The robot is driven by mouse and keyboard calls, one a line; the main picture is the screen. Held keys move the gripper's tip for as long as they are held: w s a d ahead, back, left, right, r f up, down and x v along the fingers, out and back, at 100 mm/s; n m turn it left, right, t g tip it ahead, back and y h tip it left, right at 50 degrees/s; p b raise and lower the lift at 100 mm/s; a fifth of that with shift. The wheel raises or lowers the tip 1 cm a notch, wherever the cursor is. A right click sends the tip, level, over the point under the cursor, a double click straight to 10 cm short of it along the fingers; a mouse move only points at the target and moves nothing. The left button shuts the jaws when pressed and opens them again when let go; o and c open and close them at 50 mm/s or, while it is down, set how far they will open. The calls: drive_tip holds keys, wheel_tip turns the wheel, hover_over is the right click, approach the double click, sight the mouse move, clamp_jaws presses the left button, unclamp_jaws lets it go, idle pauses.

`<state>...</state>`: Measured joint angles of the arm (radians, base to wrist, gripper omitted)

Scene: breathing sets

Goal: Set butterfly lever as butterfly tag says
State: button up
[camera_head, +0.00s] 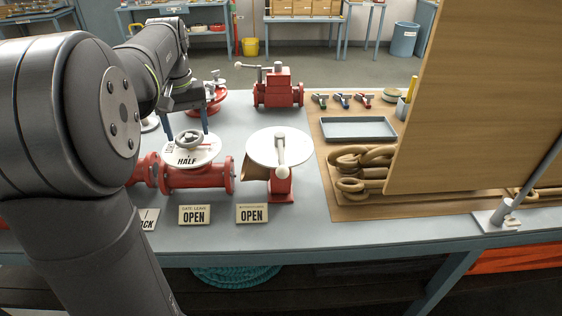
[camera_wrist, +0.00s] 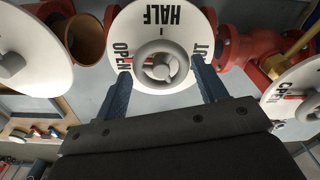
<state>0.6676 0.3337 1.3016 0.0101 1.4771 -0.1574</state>
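The butterfly lever (camera_head: 281,153) is pale and lies over a white disc (camera_head: 262,143) on a red valve body (camera_head: 281,187), its handle pointing toward the bench's front edge. The butterfly tag (camera_head: 252,213) stands in front and reads OPEN. A white disc at the left of the wrist view (camera_wrist: 35,50) seems to be the same one. My gripper (camera_head: 186,124) is left of the lever, over the neighbouring gate valve's dial. In the wrist view my gripper (camera_wrist: 160,70) is open, with its two blue fingers apart on either side of the grey handwheel (camera_wrist: 165,66); contact cannot be told.
The gate valve's dial (camera_head: 184,159) shows HALF; its tag (camera_head: 195,214) reads OPEN. Another red valve (camera_head: 278,88) stands behind. A grey tray (camera_head: 358,129) and brown rings (camera_head: 360,165) lie right, beside a tall wooden panel (camera_head: 470,100).

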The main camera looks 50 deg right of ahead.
drive_tip(key=shift+m+t, duration=0.3)
drive_tip(key=shift+m, duration=0.4)
drive_tip(key=r, duration=0.1)
drive_tip(key=s+r, duration=0.2)
drive_tip(key=r, duration=0.1)
drive_tip(key=shift+d, duration=0.25)
drive_tip(key=s+m, duration=0.2)
drive_tip(key=s, duration=0.1)
drive_tip(key=m+t+h, duration=1)
drive_tip(key=m+t, duration=0.4)
drive_tip(key=m, duration=1.7)
approach(284, 176)
drive_tip(key=shift+x, duration=5.85)
clamp_jaws()
